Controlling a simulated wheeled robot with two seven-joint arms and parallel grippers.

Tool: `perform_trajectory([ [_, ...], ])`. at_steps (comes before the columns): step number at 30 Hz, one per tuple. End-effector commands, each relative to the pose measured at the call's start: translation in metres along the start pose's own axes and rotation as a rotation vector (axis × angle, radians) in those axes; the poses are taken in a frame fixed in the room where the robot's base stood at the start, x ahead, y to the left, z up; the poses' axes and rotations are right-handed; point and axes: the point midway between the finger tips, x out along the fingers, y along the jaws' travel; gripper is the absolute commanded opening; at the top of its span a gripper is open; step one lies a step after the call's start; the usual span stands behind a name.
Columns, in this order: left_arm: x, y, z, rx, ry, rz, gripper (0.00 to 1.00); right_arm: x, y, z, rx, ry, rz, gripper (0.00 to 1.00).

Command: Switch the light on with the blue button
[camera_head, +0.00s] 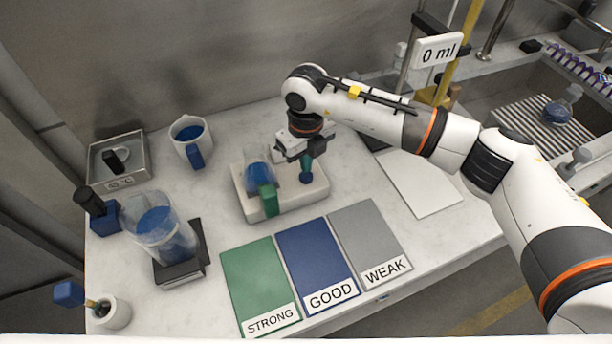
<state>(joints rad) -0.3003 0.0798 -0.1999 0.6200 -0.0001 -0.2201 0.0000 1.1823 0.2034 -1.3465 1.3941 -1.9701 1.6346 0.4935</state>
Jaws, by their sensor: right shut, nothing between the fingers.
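The blue button (306,178) is a small round knob on the right part of a pale block (289,203) in the middle of the table. My right gripper (305,163) points down just above the button, shut, with nothing seen between its fingers. Its tips look very close to the button; I cannot tell whether they touch it. A glass beaker (257,172) with blue liquid and a green handle stands on the left part of the same block. I cannot tell whether a light is on. My left gripper is out of view.
Green (258,273), blue (314,252) and grey (364,237) mats lie in front of the block. A white sheet (424,186) lies right of the block.

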Motion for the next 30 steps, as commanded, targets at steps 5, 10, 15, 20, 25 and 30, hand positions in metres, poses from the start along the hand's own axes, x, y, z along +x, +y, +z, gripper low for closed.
perform_trajectory([
  [5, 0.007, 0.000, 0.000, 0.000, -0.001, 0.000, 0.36, 0.007, 0.000, 0.000, 0.001, 0.000, 0.000, 0.00],
  [10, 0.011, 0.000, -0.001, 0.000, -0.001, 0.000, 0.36, 0.012, 0.000, 0.000, 0.001, 0.000, 0.000, 0.00],
  [15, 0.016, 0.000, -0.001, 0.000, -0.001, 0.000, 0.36, 0.017, 0.000, 0.000, 0.001, 0.000, 0.000, 0.00],
  [20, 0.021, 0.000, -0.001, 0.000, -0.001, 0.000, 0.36, 0.022, 0.000, 0.000, 0.001, 0.000, 0.000, 0.00],
  [25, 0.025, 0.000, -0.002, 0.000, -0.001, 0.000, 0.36, 0.027, 0.000, 0.000, 0.001, 0.000, 0.000, 0.00],
  [30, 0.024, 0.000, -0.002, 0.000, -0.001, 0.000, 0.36, 0.026, 0.000, 0.000, 0.001, -0.001, 0.000, 0.00],
])
